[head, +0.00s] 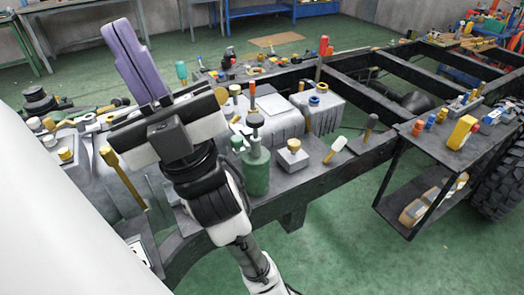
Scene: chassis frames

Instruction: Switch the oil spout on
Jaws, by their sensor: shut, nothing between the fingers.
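A green oil can (257,173) stands upright on the dark bench along the chassis frame, right of my arm. Its narrow top has a dark cap or spout; whether it is switched on cannot be told. My gripper (122,35) is at the upper left with its purple fingers closed together and nothing between them. The gripper is apart from the can, up and to its left in the picture. My wrist and forearm hide part of the bench left of the can.
A side shelf (420,185) and a tyre (500,180) are at right. Green floor in front is clear.

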